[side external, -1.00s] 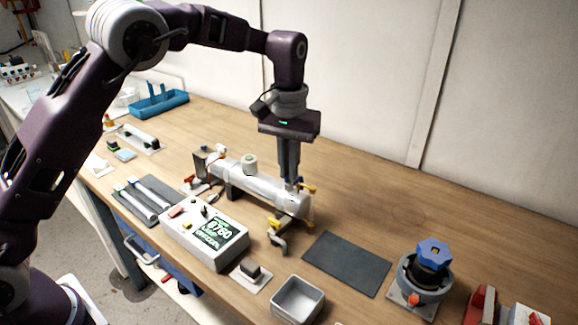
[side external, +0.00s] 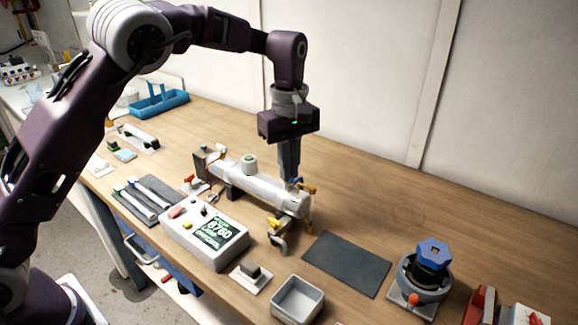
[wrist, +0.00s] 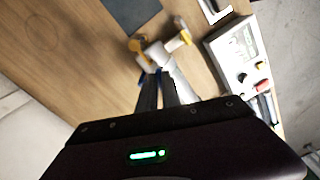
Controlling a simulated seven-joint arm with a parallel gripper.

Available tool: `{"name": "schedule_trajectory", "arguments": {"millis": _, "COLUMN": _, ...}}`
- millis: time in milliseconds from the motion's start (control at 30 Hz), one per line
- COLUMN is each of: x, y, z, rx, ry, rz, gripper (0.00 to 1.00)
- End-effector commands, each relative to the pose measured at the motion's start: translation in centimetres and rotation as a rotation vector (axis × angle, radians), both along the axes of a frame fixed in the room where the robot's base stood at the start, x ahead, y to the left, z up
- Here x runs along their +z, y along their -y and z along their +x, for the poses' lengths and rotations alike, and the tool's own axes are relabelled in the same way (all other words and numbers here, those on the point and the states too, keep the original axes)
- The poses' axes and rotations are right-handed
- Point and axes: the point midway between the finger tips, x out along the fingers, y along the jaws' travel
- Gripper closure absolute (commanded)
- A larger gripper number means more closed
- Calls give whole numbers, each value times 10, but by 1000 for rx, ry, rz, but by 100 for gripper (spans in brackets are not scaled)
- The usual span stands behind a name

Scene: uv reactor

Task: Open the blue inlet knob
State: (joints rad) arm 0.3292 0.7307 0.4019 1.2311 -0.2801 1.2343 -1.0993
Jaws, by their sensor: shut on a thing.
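The white cylindrical reactor (side external: 262,186) lies on the bench, with fittings at both ends. My gripper (side external: 289,178) points down at its right end, with the fingers shut on the small blue inlet knob (side external: 297,181). The fingers hide most of the knob. In the wrist view my gripper (wrist: 158,73) reaches the white fitting, and only slivers of blue show at the fingertips. An orange-yellow knob (side external: 308,189) is just right of the fingers, and a yellow one (side external: 273,223) is at the lower front outlet.
A control box with a lit display (side external: 214,232) stands in front of the reactor. A dark mat (side external: 346,263) and a grey open bin (side external: 297,300) are to the right and front. A blue-topped device (side external: 432,254) is farther right. The bench behind the reactor is clear.

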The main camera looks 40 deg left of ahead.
Motion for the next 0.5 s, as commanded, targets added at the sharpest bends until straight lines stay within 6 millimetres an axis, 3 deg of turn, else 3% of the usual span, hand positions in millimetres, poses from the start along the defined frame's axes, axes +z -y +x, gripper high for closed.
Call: {"name": "schedule_trajectory", "arguments": {"millis": 500, "x": 2, "y": 0, "z": 1, "rx": 340, "ry": 5, "rz": -2, "gripper": 100}}
